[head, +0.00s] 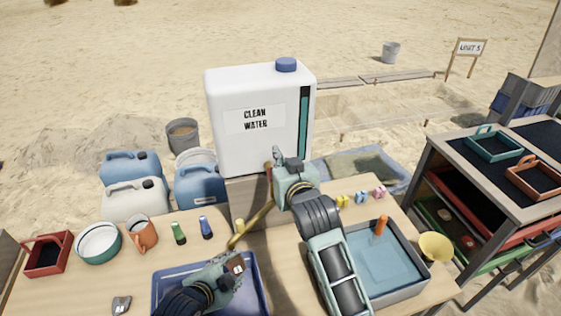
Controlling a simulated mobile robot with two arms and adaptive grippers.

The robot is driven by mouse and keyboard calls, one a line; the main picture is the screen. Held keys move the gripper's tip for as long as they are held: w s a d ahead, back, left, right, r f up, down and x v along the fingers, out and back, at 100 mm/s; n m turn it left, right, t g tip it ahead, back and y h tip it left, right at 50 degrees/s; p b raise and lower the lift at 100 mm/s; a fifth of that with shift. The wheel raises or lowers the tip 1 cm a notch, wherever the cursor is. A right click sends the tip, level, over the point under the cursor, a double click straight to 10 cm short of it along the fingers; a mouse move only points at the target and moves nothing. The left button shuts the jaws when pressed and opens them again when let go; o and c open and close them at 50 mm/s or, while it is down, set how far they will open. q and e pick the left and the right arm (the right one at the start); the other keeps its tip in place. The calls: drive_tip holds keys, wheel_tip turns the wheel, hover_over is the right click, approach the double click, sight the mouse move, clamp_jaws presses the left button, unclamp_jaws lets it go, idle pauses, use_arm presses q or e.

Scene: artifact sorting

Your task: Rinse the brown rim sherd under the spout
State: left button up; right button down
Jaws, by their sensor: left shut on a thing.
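A brown sherd (238,264) with a small pale mark is at the tip of my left gripper (234,268), which is shut on it. They are over the blue tray at the front, just below the outlet of the brass spout (257,217). I see no clear stream of water. The spout slants down from the white clean water container (234,155). My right gripper (276,161) is up at the container's lower right front, beside a red tap lever (268,170). Its fingertips are too small and overlapped to tell whether it is open or touches the lever.
The blue tray (160,304) lies under my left gripper, with a grey sherd (121,305) left of it. A water-filled basin (412,283) with an orange-handled tool stands right. A mug (143,233), a bowl (98,243) and brushes stand left. A shelf unit (440,168) stands far right.

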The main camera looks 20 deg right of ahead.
drive_tip(key=shift+f, duration=0.9)
wheel_tip(320, 180, up, 5)
drive_tip(key=shift+f, duration=0.2)
drive_tip(key=v, duration=1)
drive_tip(key=shift+f, duration=0.2)
idle(0.5)
